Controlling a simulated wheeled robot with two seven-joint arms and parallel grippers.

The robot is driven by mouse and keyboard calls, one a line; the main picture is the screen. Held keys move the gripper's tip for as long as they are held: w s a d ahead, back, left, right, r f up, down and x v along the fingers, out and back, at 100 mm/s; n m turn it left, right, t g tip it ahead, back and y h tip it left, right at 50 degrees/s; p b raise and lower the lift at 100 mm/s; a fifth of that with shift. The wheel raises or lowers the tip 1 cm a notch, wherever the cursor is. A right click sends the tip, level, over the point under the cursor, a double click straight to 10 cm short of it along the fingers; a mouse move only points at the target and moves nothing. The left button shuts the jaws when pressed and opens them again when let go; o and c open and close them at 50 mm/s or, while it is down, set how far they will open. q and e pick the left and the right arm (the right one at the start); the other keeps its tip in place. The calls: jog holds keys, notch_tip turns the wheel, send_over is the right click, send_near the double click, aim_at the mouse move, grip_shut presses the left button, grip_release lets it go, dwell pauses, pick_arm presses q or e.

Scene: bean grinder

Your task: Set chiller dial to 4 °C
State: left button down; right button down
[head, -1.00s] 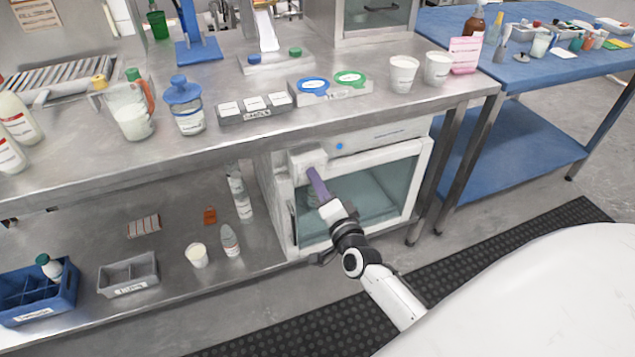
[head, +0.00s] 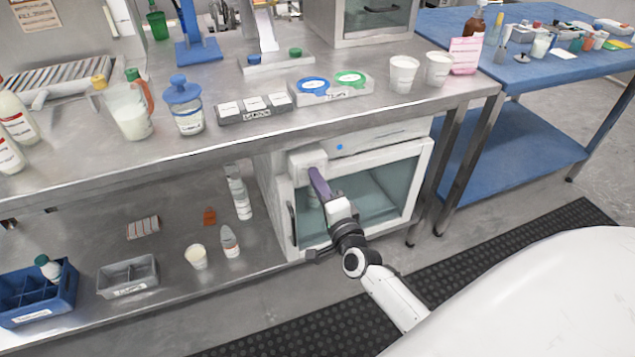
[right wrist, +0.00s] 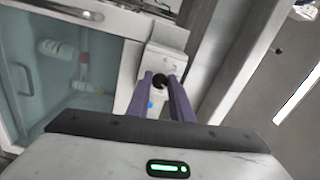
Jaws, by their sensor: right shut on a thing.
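The chiller (head: 396,138) is a white cabinet with a glass door, under the steel bench. A white block (head: 305,160) stands out at the upper left of its front and shows in the right wrist view (right wrist: 160,58). My right gripper (head: 315,175) reaches this block, its purple fingers angled up to the left. In the right wrist view, my right gripper (right wrist: 160,84) is shut on a small dark dial knob (right wrist: 158,80) on the block. The dial's markings and setting cannot be read. My left gripper is out of view.
The steel bench top (head: 240,150) overhangs the chiller. Bottles (head: 241,198) and a white cup (head: 196,256) stand on the lower shelf, left of the chiller. A bench leg (head: 455,185) stands to its right. The floor in front holds a black mat (head: 290,335).

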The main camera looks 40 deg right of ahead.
jog(key=c, duration=1.6)
grip_release()
jog(key=shift+o, duration=0.2)
jog(key=p+v, duration=0.1)
jog(key=v, duration=0.9)
jog(key=shift+s, duration=0.2)
jog(key=s+a+f+n+g+y+p, duration=0.3)
jog(key=s+a+n+g, duration=0.1)
jog(key=s+a+n, duration=0.4)
jog(key=s+a+f+n+g+y+p, duration=0.3)
jog(key=s+a+n, duration=0.6)
jog(key=n, duration=0.4)
jog(key=shift+f+g+y, duration=0.25)
jog(key=shift+g+y, duration=0.25)
jog(key=shift+g, duration=0.3)
